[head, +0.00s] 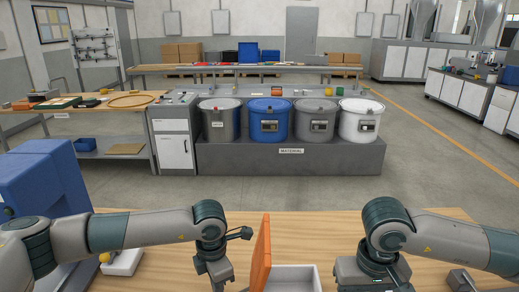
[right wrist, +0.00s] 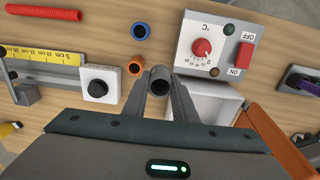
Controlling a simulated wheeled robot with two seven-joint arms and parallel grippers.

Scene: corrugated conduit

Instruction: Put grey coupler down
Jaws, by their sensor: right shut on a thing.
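The grey coupler (right wrist: 160,81) is a short grey ring held between the fingertips of my right gripper (right wrist: 163,94), seen end-on in the right wrist view. The gripper is shut on it, above the wooden table; the height is hard to tell. A blue coupler ring (right wrist: 140,32) and an orange coupler ring (right wrist: 137,67) are on the table nearby. In the head view the body of my right gripper (head: 372,272) is at the bottom edge, its fingers out of frame.
A white bin (right wrist: 223,97) with an orange panel (right wrist: 275,137) lies beside the fingers. A heater box (right wrist: 190,55) with red knob stands behind. A red corrugated conduit (right wrist: 45,12) and yellow ruler fixture (right wrist: 48,57) are left. Bare wood shows around the rings.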

